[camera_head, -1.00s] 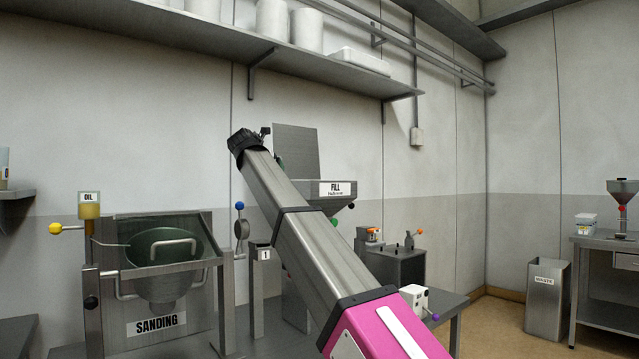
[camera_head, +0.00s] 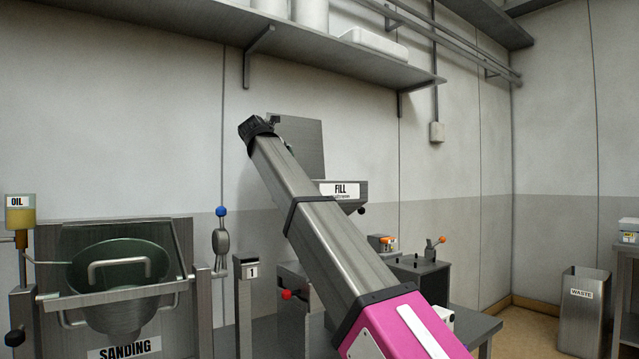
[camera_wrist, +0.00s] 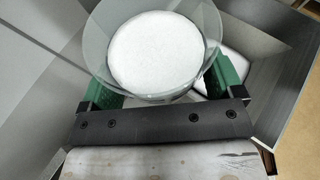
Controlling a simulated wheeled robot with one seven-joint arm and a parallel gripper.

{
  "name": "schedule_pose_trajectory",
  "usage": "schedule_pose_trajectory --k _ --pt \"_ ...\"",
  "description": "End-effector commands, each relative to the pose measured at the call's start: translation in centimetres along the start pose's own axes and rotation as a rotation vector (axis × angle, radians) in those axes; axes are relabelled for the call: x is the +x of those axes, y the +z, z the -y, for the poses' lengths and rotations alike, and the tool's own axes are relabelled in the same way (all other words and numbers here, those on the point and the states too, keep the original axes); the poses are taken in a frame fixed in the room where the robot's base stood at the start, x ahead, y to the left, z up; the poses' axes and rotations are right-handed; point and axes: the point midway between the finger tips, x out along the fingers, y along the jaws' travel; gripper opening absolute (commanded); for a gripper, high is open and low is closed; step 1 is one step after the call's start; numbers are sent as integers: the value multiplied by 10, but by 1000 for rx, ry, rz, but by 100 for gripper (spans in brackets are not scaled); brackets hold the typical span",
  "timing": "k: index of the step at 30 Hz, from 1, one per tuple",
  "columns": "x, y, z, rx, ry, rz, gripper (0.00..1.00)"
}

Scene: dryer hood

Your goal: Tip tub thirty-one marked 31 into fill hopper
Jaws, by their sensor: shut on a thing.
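A round translucent tub (camera_wrist: 98,45) holds white powder and shows in the wrist view. My gripper (camera_wrist: 163,85) is shut on it, with a green finger at each side. No number shows on the tub from here. The tub is over the grey fill hopper (camera_wrist: 278,72), whose sloping walls surround it in the wrist view. A white patch shows beside the tub; I cannot tell what it is. In the head view the fill hopper (camera_head: 352,187) has a FILL label and is partly behind my arm. The tub and fingers are hidden there.
At left stands the SANDING rig (camera_head: 120,285) with a green bowl. A post marked 1 (camera_head: 247,300) and a blue-knobbed lever (camera_head: 221,240) are near the arm. A shelf (camera_head: 330,55) runs above. A WASTE bin (camera_head: 583,310) stands right, with open floor before it.

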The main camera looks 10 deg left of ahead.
Motion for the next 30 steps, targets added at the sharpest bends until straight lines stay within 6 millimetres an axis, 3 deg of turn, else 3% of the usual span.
schedule_pose_trajectory --k 30 --pt "9 13 26 341 155 -179 54"
